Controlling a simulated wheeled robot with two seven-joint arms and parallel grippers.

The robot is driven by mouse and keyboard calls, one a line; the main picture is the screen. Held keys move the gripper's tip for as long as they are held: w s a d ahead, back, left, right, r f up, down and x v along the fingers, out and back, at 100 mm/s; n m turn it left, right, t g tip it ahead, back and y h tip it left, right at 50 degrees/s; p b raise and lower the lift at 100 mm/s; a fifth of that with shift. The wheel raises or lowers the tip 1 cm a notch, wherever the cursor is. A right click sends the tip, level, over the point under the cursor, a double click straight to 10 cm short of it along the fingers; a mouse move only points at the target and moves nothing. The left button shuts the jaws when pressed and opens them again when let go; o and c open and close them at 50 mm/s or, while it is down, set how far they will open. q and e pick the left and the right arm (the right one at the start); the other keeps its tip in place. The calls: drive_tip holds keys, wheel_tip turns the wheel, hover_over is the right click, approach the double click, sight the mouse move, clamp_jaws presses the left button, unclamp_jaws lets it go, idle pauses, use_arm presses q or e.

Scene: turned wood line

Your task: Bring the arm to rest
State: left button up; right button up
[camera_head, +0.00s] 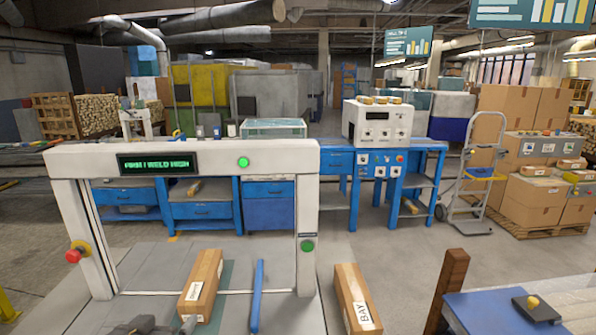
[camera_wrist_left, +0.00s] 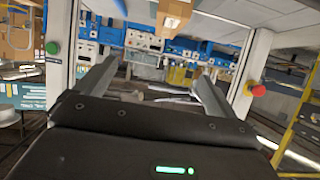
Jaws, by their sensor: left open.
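My left gripper (camera_head: 188,324) shows at the bottom edge of the head view, low inside a white gantry frame (camera_head: 180,152). Only its end shows there, close to the near end of a labelled wooden block (camera_head: 202,284). In the left wrist view the two fingers of the left gripper (camera_wrist_left: 155,75) stand wide apart. Nothing is held between them. I cannot tell from the head view whether the gripper touches the block. My right gripper is in neither view.
A blue bar (camera_head: 257,295) lies right of the block. A second labelled block (camera_head: 357,298) lies outside the right gantry post. A brown post (camera_head: 449,285) and a table (camera_head: 495,304) stand at right. A red button (camera_head: 73,256) juts from the left gantry post. Blue benches (camera_head: 272,203) stand behind.

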use_arm(q)
drive_tip(key=s+d+f+m+g, duration=0.25)
drive_tip(key=s+f+g, duration=0.75)
drive_tip(key=s+f, duration=1.45)
wheel_tip(320, 180, down, 28)
drive_tip(key=s+b, duration=0.2)
drive_tip(key=b, duration=0.2)
drive_tip(key=s+a+f+g+b, duration=0.1)
drive_tip(key=s+a+f+b, duration=0.1)
drive_tip(key=s+f, duration=0.6)
drive_tip(key=s+a+f+b, duration=0.2)
drive_tip(key=s+f, duration=0.6)
drive_tip(key=f, duration=0.4)
drive_tip(key=shift+f+g, duration=0.2)
drive_tip(key=shift+g, duration=0.2)
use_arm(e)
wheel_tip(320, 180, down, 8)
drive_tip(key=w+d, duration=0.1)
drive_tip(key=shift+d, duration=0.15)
use_arm(q)
drive_tip(key=shift+s, duration=0.1)
